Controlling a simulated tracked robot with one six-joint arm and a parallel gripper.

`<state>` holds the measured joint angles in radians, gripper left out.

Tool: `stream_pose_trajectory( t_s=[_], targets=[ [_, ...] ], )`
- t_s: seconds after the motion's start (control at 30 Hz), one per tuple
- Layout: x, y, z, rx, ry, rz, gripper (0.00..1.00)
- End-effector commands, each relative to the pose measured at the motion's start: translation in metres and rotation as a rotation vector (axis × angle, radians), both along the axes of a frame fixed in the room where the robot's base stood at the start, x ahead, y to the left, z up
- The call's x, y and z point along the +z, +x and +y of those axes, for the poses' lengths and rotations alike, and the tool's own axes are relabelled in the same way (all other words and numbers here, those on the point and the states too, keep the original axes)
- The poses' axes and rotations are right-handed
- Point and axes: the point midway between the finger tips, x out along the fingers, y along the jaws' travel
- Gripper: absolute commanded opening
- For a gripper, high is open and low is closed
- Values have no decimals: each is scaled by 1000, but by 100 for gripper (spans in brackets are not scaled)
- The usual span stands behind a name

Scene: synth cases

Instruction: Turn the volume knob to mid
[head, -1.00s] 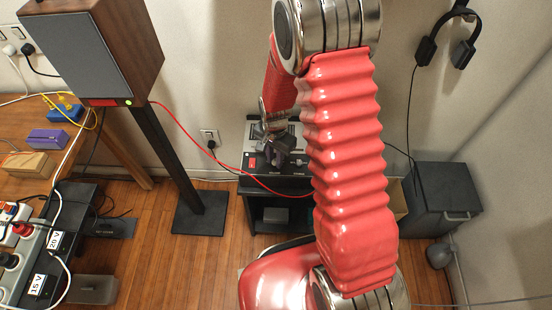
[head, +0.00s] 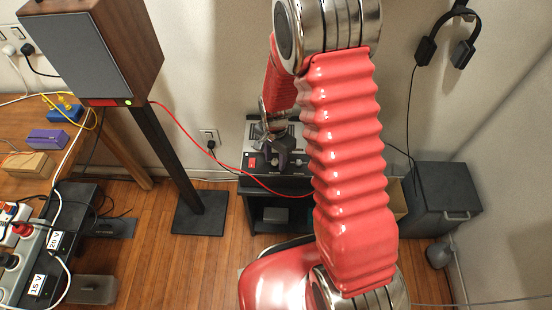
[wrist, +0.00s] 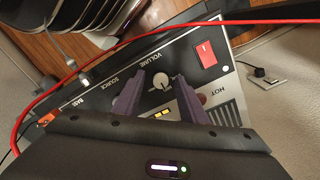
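The volume knob (wrist: 161,81) is a small, round, pale knob beside the word VOLUME on a dark panel, in the wrist view. Its pointer setting is too small to read surely. My gripper (wrist: 160,87) is open, with one dark purple finger on each side of the knob and gaps between. I cannot tell how far above the panel the fingertips are. In the head view my gripper (head: 277,154) is over the front of the amplifier (head: 262,181), and the knob there is hidden.
A red switch (wrist: 205,55) is close to the knob on the panel. A red cable (wrist: 110,62) crosses the wrist view past the panel's edge. A speaker on a stand (head: 103,48) is left of the amplifier; a dark cabinet (head: 440,190) stands right.

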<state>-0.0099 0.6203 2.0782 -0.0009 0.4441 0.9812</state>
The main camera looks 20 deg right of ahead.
Motion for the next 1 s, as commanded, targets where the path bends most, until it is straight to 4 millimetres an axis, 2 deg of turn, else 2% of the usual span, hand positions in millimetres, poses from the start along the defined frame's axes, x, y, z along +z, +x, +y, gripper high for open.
stream_pose_trajectory(
  t_s=[0.27, 0.47, 1.0],
  targets=[
    [2, 1, 0, 1, 0, -1, 38],
    [14, 1, 1, 1, 0, -4, 38],
    [88, 1, 0, 0, 1, -4, 38]
  ],
)
